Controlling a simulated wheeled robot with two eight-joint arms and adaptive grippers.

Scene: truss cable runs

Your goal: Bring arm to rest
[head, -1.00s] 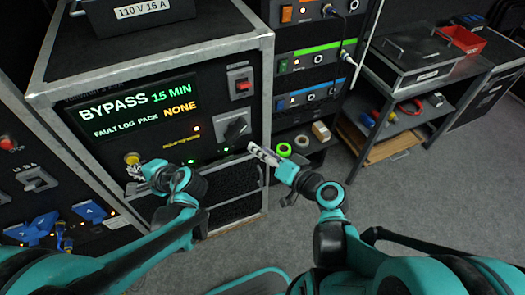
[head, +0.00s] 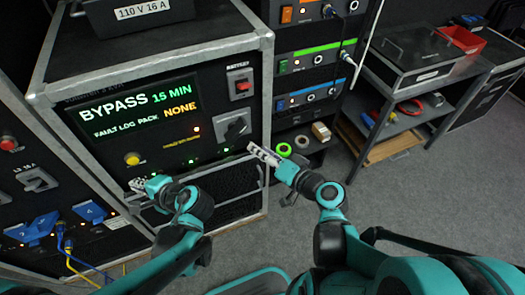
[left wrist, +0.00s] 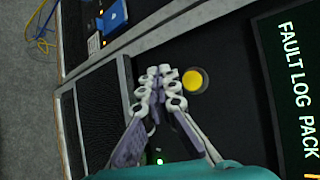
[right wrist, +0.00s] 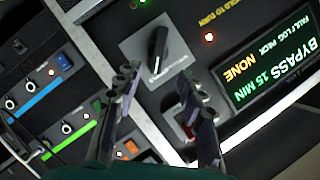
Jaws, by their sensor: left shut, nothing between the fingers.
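My left gripper (head: 137,185) is shut and empty, just below the yellow button (head: 132,158) on the black panel of the cabinet. In the left wrist view its closed fingertips (left wrist: 160,78) appear beside the yellow button (left wrist: 195,81). My right gripper (head: 256,149) is open and empty in front of the cabinet's right edge. In the right wrist view its fingers (right wrist: 158,75) are spread, with the black rotary switch (right wrist: 158,50) beyond them. The display (head: 137,110) reads BYPASS 15 MIN and FAULT LOG PACK NONE.
A red switch (head: 240,85) sits above the rotary switch (head: 235,128). Blue connectors (head: 45,223) with cables are at lower left. Tape rolls (head: 283,149) lie on a shelf right of the cabinet. A metal table (head: 405,84) stands at right. The grey floor (head: 420,210) is open.

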